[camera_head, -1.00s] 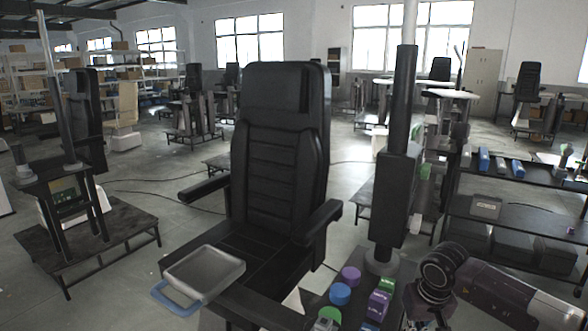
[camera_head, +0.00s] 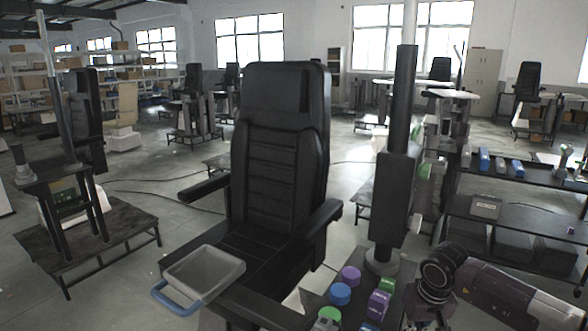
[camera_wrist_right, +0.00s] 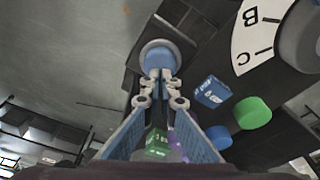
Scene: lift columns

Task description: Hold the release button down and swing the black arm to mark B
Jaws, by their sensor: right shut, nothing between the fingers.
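My right gripper (camera_wrist_right: 158,76) is shut and empty in the right wrist view. Its fingertips are in front of a round grey piece (camera_wrist_right: 178,45) with blue at its middle; I cannot tell whether they touch it or whether it is the release button. A white dial (camera_wrist_right: 246,45) with marks B and C shows at the upper right. I cannot clearly pick out the black arm; dark bars lie beside the dial. In the head view my right arm comes in at the lower right and its fingertips are hidden. My left gripper is out of view.
Round caps, purple (camera_head: 351,274), blue (camera_head: 340,293) and green (camera_head: 328,314), stand beside labelled blocks (camera_head: 379,303) near a black post (camera_head: 402,120). A black chair (camera_head: 280,150) and a grey tray (camera_head: 203,272) with a blue handle are to the left. Shelves (camera_head: 510,215) are right.

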